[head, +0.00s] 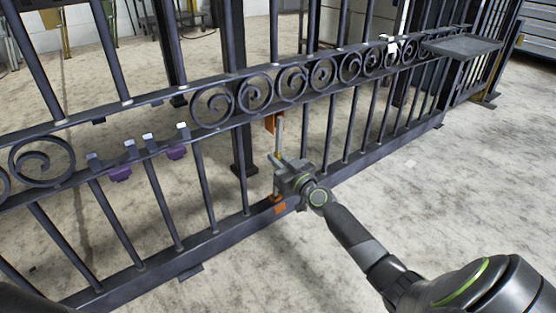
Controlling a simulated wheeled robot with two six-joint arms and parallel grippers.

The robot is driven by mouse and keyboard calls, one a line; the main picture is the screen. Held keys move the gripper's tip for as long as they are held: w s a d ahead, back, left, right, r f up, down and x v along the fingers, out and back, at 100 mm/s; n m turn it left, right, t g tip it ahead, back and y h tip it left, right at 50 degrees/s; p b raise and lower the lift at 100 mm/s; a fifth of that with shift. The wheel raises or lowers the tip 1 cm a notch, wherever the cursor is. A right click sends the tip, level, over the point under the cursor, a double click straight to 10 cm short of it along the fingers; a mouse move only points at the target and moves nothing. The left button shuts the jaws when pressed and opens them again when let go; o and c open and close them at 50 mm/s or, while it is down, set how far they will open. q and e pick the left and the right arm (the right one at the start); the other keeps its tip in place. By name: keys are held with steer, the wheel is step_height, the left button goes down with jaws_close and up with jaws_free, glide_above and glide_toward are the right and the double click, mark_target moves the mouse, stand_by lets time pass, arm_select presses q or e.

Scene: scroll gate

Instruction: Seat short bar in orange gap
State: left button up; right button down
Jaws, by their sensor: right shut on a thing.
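The short bar (278,135) is a slim grey upright piece in the lower part of the dark gate. My right gripper (279,163) is shut on it around mid-height. The orange gap shows as an upper orange mark (270,124) under the scroll rail and a lower orange mark (279,208) on the bottom rail. The bar stands roughly upright between these marks, its top close beside the upper one. My gripper hides part of its lower end, so I cannot tell whether either end is seated. My left gripper is not in view.
The gate's scroll rail (284,84) runs across the view, with fixed upright bars on both sides of the gap. Purple marks (120,174) show at the left behind short bar tops. A grey shelf (462,46) juts out at upper right. The floor at right is mostly clear.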

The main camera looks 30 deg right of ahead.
steer(key=shift+f+b, duration=0.95)
steer(key=shift+b, duration=0.05)
stand_by(0.5)
steer(key=shift+w+a+f+g+p, duration=0.1)
steer(key=shift+w+g+p, duration=0.3)
steer(key=shift+w+p, duration=0.7)
stand_by(1.0)
steer(key=shift+s, duration=0.3)
steer(key=c, duration=1.4)
jaws_free()
steer(key=shift+o, duration=0.2)
steer(key=shift+s+p, duration=0.1)
steer(key=shift+p, duration=0.2)
steer(key=s+d+p, duration=0.1)
steer(key=s, duration=1.6)
steer(key=shift+d, duration=0.2)
